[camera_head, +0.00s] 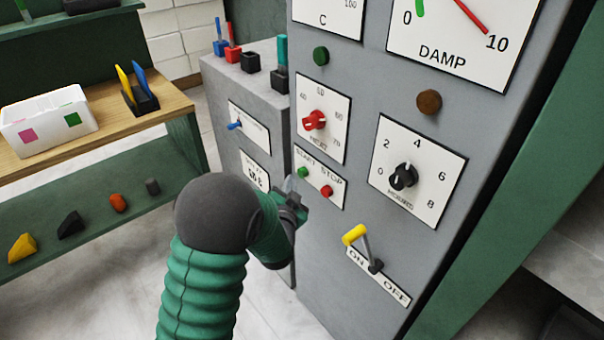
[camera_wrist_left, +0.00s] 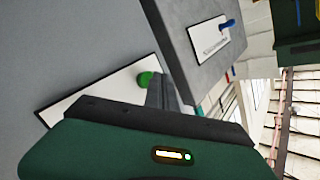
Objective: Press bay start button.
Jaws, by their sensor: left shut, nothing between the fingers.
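The green start button (camera_head: 303,172) sits on a white START/STOP plate (camera_head: 334,191) on the grey press panel, left of the red stop button (camera_head: 327,191). My left gripper (camera_head: 290,184) is shut and empty, its fingertips just left of the start button. In the left wrist view the green button (camera_wrist_left: 145,79) shows right beside the shut fingertips (camera_wrist_left: 156,82). I cannot tell whether they touch it. The stop button is not visible there. My right gripper is not in view.
A red knob (camera_head: 314,120) is above the plate and a black knob (camera_head: 403,176) to the right. A yellow-handled lever (camera_head: 355,235) sticks out below. A lower grey cabinet (camera_head: 240,80) with a blue switch stands at left. A wooden bench (camera_head: 168,104) is farther left.

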